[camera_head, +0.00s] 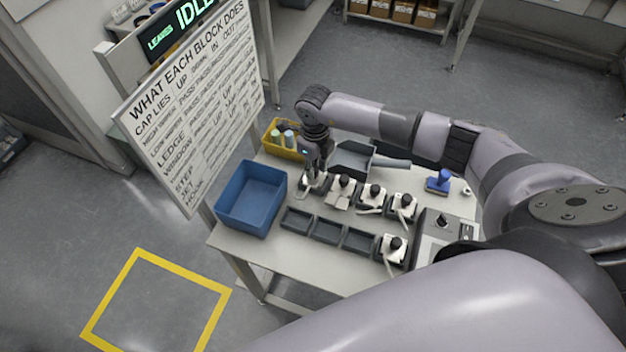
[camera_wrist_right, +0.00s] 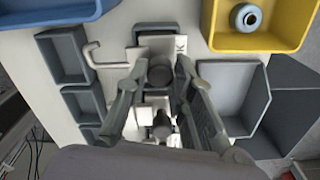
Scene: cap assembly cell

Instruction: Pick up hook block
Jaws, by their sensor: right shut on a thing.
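The hook block (camera_wrist_right: 165,42) is white, with a thin hooked arm (camera_wrist_right: 95,62) reaching to the left in the right wrist view and a dark knob on top. My right gripper (camera_wrist_right: 157,76) is shut on that knob. In the head view my right gripper (camera_head: 313,172) points down over the left end of the row of blocks, with the hook block (camera_head: 307,191) beneath it, partly hidden. I cannot tell whether the block is clear of the table. My left gripper is not in view.
Other white blocks with dark knobs (camera_head: 343,187) stand to the right, one (camera_head: 393,250) in the front row beside empty dark trays (camera_head: 327,231). A blue bin (camera_head: 251,199) is at left, a yellow bin (camera_head: 274,146) and grey tray (camera_head: 352,158) behind. A signboard (camera_head: 195,105) stands left.

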